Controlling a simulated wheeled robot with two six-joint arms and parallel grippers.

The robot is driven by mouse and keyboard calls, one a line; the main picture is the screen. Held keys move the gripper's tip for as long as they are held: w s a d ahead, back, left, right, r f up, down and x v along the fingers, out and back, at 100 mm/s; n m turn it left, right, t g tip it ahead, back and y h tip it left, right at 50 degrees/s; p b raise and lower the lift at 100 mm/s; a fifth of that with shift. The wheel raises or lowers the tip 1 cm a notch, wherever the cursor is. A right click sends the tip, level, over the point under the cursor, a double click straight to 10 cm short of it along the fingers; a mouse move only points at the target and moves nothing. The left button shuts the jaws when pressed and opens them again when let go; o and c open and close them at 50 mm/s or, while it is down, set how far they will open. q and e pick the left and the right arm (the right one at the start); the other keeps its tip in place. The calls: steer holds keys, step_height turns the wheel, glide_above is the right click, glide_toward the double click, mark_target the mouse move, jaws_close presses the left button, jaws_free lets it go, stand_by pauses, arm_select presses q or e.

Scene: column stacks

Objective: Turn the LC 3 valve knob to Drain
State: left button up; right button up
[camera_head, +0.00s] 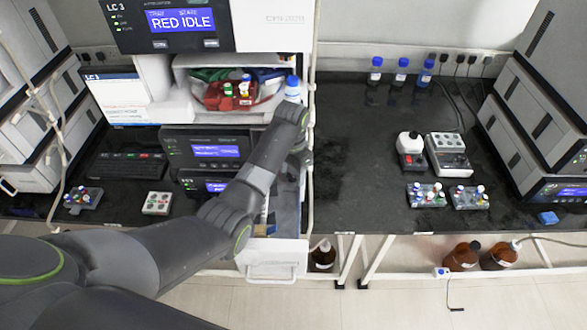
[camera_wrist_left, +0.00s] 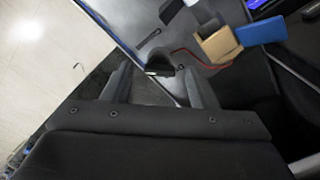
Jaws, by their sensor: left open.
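The LC 3 stack (camera_head: 275,20) stands in the middle of the head view, with a blue display reading "RED IDLE". My left arm reaches across its lower modules, and my left gripper (camera_head: 301,155) is by their right side, mostly hidden behind my wrist. In the left wrist view my left gripper (camera_wrist_left: 158,88) is open, one finger on each side. A dark knob-like part (camera_wrist_left: 160,62), which looks like the valve knob, sits on a grey panel near and between the fingertips, apart from them. Its pointer setting and the Drain mark cannot be read. My right gripper is out of view.
An open white drawer (camera_head: 278,256) juts out below my wrist. A tan block (camera_wrist_left: 217,45) and a blue block (camera_wrist_left: 262,29) lie beyond the knob. Blue-capped bottles (camera_head: 375,72) stand at the back right.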

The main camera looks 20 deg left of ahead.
arm_select(q)
steer(key=shift+s+r, duration=0.1)
steer(key=shift+s, duration=0.05)
steer(key=shift+c, duration=0.3)
steer(key=shift+c, duration=1.3)
steer(key=c, duration=0.7)
steer(key=shift+o, duration=0.2)
